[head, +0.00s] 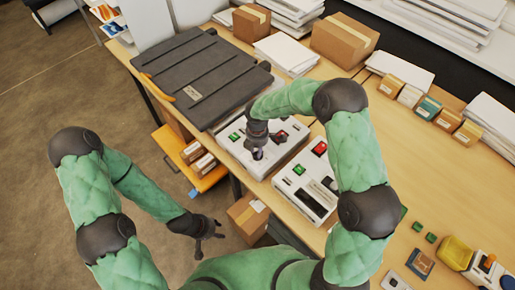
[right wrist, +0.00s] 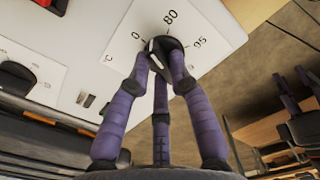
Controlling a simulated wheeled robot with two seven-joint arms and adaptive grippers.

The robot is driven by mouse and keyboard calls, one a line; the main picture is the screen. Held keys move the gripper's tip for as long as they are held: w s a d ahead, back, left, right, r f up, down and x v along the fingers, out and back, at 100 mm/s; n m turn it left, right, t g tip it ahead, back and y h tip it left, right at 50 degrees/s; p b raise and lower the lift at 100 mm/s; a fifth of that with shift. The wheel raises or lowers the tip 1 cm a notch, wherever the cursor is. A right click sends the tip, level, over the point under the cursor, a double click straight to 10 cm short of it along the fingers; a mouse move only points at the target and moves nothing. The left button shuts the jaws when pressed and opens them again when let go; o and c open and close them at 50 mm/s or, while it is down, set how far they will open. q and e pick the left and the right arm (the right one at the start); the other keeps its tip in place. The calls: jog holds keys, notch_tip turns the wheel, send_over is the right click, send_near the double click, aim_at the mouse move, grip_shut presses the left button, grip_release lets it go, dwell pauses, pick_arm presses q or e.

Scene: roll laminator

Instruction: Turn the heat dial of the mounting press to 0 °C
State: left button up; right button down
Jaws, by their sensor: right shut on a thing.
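The mounting press has a dark ribbed lid (head: 190,68) at the back left, with a white control box (head: 232,148) in front of it. The heat dial (right wrist: 168,46) is a dark knob on a white scale plate marked 0, 80, 95 and °C. A pale mark on the knob shows on the side near the 0; the fingers partly cover the knob. My right gripper (head: 258,153) is shut on the dial; its three purple fingers (right wrist: 160,70) surround the knob in the right wrist view. My left gripper (head: 212,229) is open and empty, low beside the table's front edge.
A second white control box (head: 308,182) with a red button stands just right of the press box. Cardboard boxes (head: 344,38) and paper stacks (head: 286,53) fill the back. An orange cart (head: 205,178) stands on the floor at left.

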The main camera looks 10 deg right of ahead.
jog(key=shift+a+n+p, duration=0.1)
jog(key=shift+n+p, duration=0.5)
jog(key=shift+n, duration=1.3)
jog(key=c, duration=1.1)
grip_release()
notch_tip(320, 180, up, 12)
